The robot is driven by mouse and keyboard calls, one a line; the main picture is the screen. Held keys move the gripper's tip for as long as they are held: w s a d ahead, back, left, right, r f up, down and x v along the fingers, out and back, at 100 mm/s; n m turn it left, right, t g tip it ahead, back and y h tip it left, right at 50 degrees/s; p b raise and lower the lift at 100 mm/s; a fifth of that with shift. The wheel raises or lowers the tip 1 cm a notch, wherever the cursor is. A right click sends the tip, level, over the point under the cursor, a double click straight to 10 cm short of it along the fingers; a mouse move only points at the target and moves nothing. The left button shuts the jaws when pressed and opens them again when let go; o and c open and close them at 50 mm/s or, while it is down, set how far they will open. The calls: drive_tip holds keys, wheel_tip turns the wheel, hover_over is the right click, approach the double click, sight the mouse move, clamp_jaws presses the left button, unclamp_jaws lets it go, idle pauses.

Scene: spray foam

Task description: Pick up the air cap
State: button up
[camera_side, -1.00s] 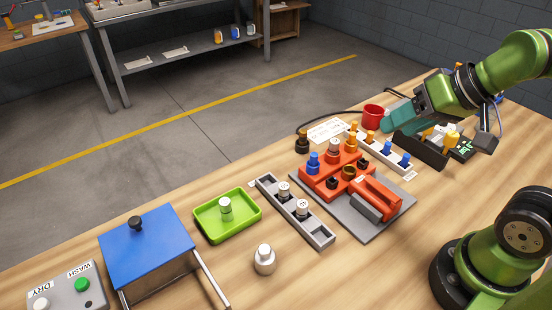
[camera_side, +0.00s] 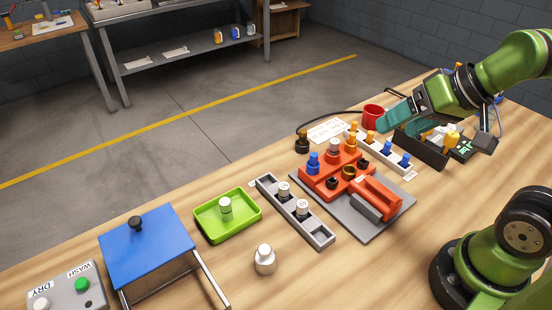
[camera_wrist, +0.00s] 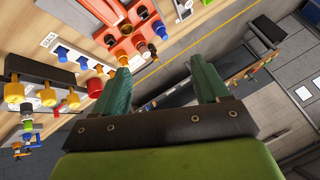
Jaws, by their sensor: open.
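My gripper (camera_side: 396,114) is open and empty, with teal fingers, above the far right part of the bench by the red mug. In the wrist view my gripper (camera_wrist: 163,85) shows its two fingers wide apart with nothing between them. I cannot tell for sure which small part is the air cap. A white rack (camera_side: 405,168) holds orange and blue capped parts. A red fixture (camera_side: 312,182) on a grey plate carries a blue part (camera_side: 313,160), a white-topped part (camera_side: 333,148), an orange part (camera_side: 351,142) and a brass ring (camera_side: 348,172).
A red mug (camera_side: 373,112) and a dark tray (camera_side: 424,153) with yellow items stand near my gripper. A grey rack (camera_side: 317,233), green tray (camera_side: 248,223), silver bottle (camera_side: 265,260), blue-topped box (camera_side: 150,245) and WASH/DRY panel (camera_side: 68,291) lie to the left.

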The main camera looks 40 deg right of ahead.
drive_tip(key=w+a+f+n+g, duration=0.2)
drive_tip(key=a+f+n, duration=0.1)
drive_tip(key=a, duration=0.2)
drive_tip(key=m+g+h, duration=0.2)
drive_tip(key=m+g, duration=0.3)
drive_tip(key=m, duration=2.8)
approach(265, 248)
wheel_tip(265, 248, down, 8)
drive_tip(key=shift+w+f, duration=0.1)
drive_tip(key=f, duration=0.5)
drive_tip(key=shift+s+a, duration=0.1)
drive_tip(key=shift+s, duration=0.1)
